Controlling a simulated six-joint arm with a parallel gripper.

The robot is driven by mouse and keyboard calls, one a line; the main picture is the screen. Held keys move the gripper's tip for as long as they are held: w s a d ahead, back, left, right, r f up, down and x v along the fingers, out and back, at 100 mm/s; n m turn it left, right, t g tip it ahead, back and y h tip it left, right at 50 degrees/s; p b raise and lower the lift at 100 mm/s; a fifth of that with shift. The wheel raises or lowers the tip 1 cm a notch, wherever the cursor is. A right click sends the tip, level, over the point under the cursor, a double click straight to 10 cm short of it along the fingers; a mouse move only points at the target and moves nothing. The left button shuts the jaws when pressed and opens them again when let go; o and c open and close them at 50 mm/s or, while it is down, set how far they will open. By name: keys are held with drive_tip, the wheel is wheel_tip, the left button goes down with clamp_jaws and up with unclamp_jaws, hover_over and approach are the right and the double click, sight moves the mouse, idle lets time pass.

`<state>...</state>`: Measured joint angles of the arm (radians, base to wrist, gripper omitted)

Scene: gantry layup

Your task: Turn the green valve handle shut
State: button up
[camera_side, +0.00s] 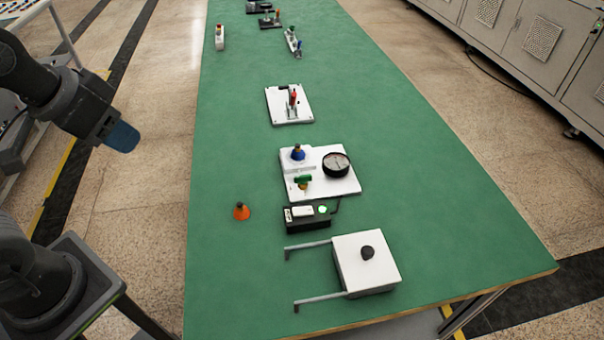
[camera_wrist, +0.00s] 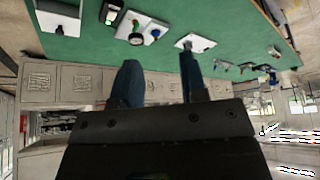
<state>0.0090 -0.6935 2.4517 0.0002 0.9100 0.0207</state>
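The green valve handle (camera_side: 303,180) sits on a brass-coloured body on a white plate (camera_side: 345,187) on the green table. A round black gauge (camera_side: 336,164) and a blue knob (camera_side: 297,153) share this plate. My gripper (camera_side: 122,137) hangs left of the table, well apart from the valve. In the wrist view its two blue fingers are spread with an empty gap between them (camera_wrist: 158,60).
Near the plate are a black box with a lit green button (camera_side: 322,209), an orange cone-shaped piece (camera_side: 241,211) and a white box with a black knob (camera_side: 367,265) and two rods. A red-handled clamp plate (camera_side: 290,105) stands farther back. The table's left strip is mostly clear.

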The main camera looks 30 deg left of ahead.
drive_tip(key=w+d+r+m+g, duration=0.1)
drive_tip(key=w+d+r+m, duration=0.1)
drive_tip(key=w, duration=0.6)
drive_tip(key=m+g, duration=0.4)
drive_tip(key=m, duration=0.3)
hover_over(303, 176)
wheel_tip(303, 176, down, 16)
wheel_tip(303, 176, down, 13)
drive_tip(key=shift+f, duration=0.1)
clamp_jaws()
